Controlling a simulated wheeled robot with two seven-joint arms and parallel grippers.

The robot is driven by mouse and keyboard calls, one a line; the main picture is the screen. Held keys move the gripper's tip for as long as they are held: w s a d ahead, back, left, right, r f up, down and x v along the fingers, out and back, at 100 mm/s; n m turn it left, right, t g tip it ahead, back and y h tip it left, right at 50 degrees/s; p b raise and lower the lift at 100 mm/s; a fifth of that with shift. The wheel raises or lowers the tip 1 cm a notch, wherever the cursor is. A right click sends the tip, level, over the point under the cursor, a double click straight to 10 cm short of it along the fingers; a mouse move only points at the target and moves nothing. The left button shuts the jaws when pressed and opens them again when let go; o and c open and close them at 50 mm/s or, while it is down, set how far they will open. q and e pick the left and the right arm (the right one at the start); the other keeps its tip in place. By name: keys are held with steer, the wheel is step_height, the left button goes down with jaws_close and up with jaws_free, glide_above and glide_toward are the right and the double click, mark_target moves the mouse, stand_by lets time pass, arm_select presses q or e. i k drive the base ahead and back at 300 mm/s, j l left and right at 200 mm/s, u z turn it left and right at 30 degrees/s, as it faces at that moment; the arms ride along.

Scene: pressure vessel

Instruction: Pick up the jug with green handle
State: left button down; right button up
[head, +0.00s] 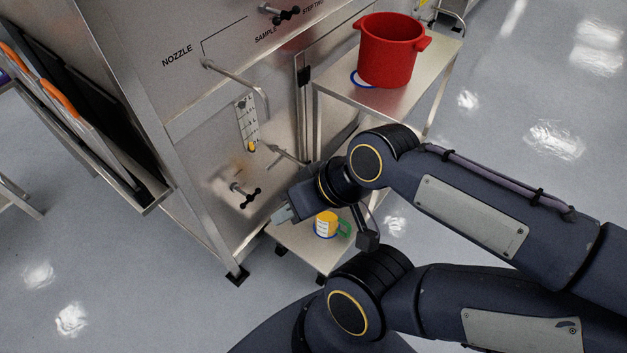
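The jug with the green handle (325,224) stands upright on a low metal shelf (290,240) beside the vessel. It has a yellow upper part and a pale lower part, with a blue ring around its base. Its green handle points right. My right gripper (280,215) is to the left of the jug in the head view and looks higher than the shelf, apart from the jug. Its fingers are small and seen from above, so I cannot tell whether they are open. My wrist partly covers the space above the jug. My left gripper is not in view.
The steel vessel cabinet (190,140) stands close on the left, with a bent nozzle pipe (240,77) and black-handled valves (250,195) sticking out. A red pot (388,50) stands on a higher metal table (425,72) behind. Open floor (530,120) lies to the right.

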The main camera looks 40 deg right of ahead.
mark_target(333, 222)
steer(key=z, duration=1.2)
